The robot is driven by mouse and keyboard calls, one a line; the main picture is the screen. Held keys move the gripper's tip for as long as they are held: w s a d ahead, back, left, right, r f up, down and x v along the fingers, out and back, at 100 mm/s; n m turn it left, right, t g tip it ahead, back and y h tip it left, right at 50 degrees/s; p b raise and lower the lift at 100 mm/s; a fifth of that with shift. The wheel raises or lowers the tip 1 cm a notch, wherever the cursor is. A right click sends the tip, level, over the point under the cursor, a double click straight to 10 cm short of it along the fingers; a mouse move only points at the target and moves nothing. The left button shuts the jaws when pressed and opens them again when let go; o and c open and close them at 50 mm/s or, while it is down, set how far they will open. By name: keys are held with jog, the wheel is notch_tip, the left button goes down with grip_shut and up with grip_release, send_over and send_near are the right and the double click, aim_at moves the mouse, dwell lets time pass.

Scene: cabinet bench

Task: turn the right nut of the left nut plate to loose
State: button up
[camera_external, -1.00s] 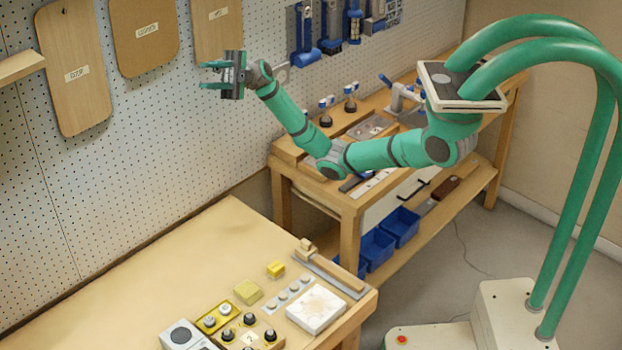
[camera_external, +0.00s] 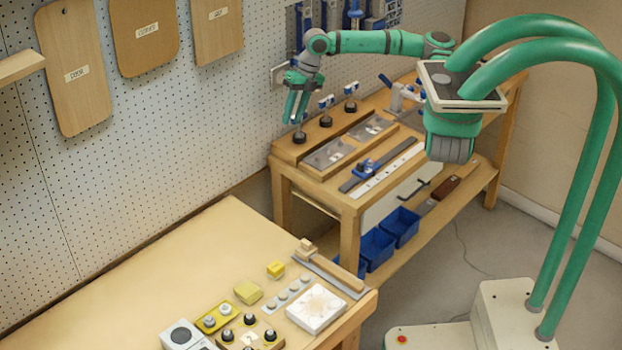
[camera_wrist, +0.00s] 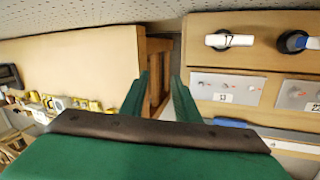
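The left nut plate (camera_external: 328,153) is a grey metal plate set in the top of the wooden cabinet bench. It also shows in the wrist view (camera_wrist: 225,97), with a small row of nuts and a number label. The nuts are too small to read their turn. A second, similar plate (camera_external: 372,127) lies to its right and shows partly in the wrist view (camera_wrist: 297,95). My gripper (camera_external: 296,108) points down above the back left of the cabinet bench, behind the left plate. Its green fingers (camera_wrist: 160,85) are apart, with nothing between them.
Knobs with black bases (camera_external: 299,137) (camera_external: 326,120) stand in a row behind the plates, the leftmost just below my gripper. A blue clamp tool (camera_external: 366,168) lies on a dark bar in front. The pegboard wall (camera_external: 200,130) is close behind.

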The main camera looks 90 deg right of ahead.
aim_at(341, 143)
jog(key=s+d+f+m+g+h, duration=0.1)
jog(key=s+d+f+g, duration=0.1)
jog(key=s+d, duration=0.45)
jog(key=s+d+f+m+g+h, duration=0.1)
jog(key=s+d+f+m+g, duration=0.15)
jog(key=s, duration=0.75)
jog(key=shift+n+t, duration=0.45)
notch_tip(341, 143, down, 11)
jog(key=shift+d+r, duration=0.1)
jog(key=shift+c, duration=0.6)
grip_shut()
